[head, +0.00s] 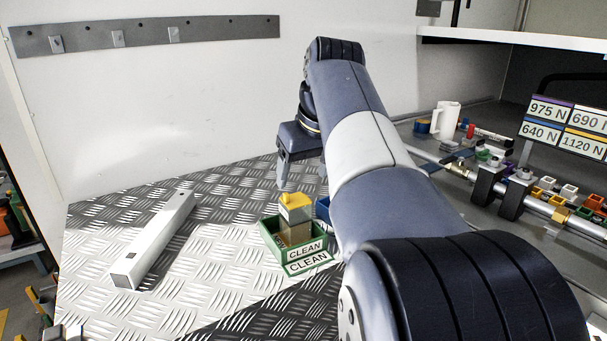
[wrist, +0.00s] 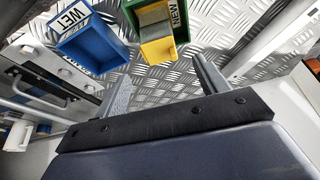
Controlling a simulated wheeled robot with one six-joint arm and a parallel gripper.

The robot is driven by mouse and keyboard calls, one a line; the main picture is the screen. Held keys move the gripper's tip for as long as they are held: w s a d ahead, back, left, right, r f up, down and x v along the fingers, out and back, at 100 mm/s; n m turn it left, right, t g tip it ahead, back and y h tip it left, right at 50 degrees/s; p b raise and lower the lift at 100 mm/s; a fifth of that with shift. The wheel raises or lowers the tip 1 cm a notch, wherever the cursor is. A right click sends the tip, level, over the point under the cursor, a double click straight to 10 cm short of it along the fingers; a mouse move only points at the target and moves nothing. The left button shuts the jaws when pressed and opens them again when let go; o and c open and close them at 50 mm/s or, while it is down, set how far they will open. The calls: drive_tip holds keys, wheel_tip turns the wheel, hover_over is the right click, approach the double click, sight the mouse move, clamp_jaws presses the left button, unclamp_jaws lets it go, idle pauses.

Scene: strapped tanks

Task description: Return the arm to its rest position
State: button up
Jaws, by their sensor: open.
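My arm reaches forward from the lower right in the head view. My gripper (head: 287,170) hangs at its far end, pointing down above the metal plate, left of the arm. In the wrist view its two fingers (wrist: 163,88) are spread apart with nothing between them. A green bin (head: 322,246) with CLEAN labels stands below and nearer than the gripper; a block with a yellow top (head: 295,205) sits in it. In the wrist view the green bin (wrist: 181,22) and yellow part (wrist: 157,48) lie beyond the fingertips, apart from them.
A blue bin (head: 322,207) is mostly hidden behind my arm; it shows in the wrist view (wrist: 92,42). A white square bar (head: 152,242) lies left on the tread plate (head: 215,265). At right are a pipe with clamps (head: 538,206), a white mug (head: 446,118) and number signs (head: 565,128).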

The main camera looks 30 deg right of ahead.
sight(294, 199)
drive_tip(key=x, duration=1.2)
drive_tip(key=shift+w+a+f, duration=0.1)
drive_tip(key=shift+f, duration=0.25)
wheel_tip(294, 199, up, 3)
drive_tip(key=shift+r, duration=0.7)
